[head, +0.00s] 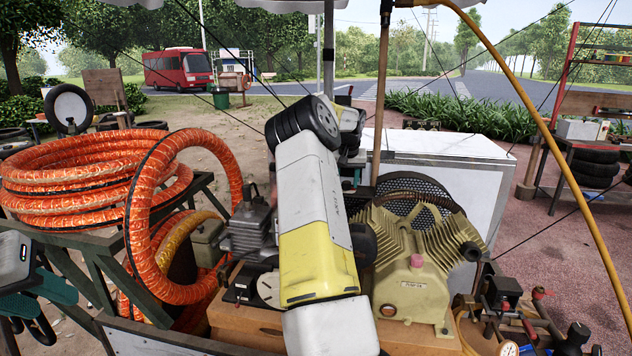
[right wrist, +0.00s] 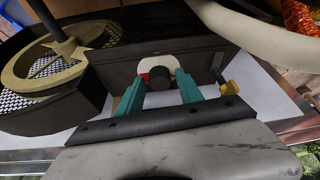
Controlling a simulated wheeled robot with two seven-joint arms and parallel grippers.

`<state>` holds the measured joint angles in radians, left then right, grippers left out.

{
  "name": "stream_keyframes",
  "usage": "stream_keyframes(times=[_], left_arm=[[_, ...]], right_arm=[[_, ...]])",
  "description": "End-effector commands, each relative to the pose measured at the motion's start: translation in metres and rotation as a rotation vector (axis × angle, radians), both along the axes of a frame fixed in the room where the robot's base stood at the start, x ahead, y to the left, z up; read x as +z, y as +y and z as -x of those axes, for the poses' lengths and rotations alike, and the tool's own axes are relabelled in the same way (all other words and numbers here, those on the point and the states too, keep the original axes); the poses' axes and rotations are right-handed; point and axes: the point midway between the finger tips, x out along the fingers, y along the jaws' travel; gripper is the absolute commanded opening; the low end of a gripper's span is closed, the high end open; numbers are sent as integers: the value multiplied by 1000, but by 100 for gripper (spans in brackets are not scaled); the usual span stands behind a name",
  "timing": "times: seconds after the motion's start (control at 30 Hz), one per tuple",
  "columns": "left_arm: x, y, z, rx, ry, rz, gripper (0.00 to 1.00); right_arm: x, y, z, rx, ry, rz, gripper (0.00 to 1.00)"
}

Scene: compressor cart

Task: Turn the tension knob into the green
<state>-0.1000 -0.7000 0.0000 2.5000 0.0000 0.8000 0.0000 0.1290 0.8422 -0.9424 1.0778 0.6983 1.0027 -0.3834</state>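The tension knob (right wrist: 158,79) is a dark round knob in the right wrist view. It sits in front of a small white plate (right wrist: 168,62) on a dark housing. A red patch (right wrist: 144,78) shows left of the knob; I see no green on the plate, and the knob hides part of it. My right gripper (right wrist: 158,86) is open, with one teal finger on each side of the knob and a gap visible on both sides. In the head view my right arm hides the knob and this gripper. My left gripper (head: 38,300) hangs at the left edge, away from the knob.
A brass-coloured fitting (right wrist: 232,92) sticks out right of the right finger. A mesh guard with a pulley wheel (right wrist: 40,75) is at left. The head view shows the ribbed compressor (head: 420,250), orange hose coils (head: 85,170), and gauges with valves (head: 508,348) at lower right.

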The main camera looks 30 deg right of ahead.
Motion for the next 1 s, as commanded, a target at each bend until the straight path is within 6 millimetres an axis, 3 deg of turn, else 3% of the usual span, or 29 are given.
stream_keyframes(times=[0.03, 0.2, 0.63, 1.0], left_arm=[[0, 0, 0, 0, 0, 0, 36], [0, 0, 0, 0, 0, 0, 36], [0, 0, 0, 0, 0, 0, 36], [0, 0, 0, 0, 0, 0, 36]], right_arm=[[0, 0, 0, 0, 0, 0, 31], [0, 0, 0, 0, 0, 0, 0], [1, 1, 0, -71, 1, 0, 0], [1, 3, -3, -361, 0, 1, 0]])
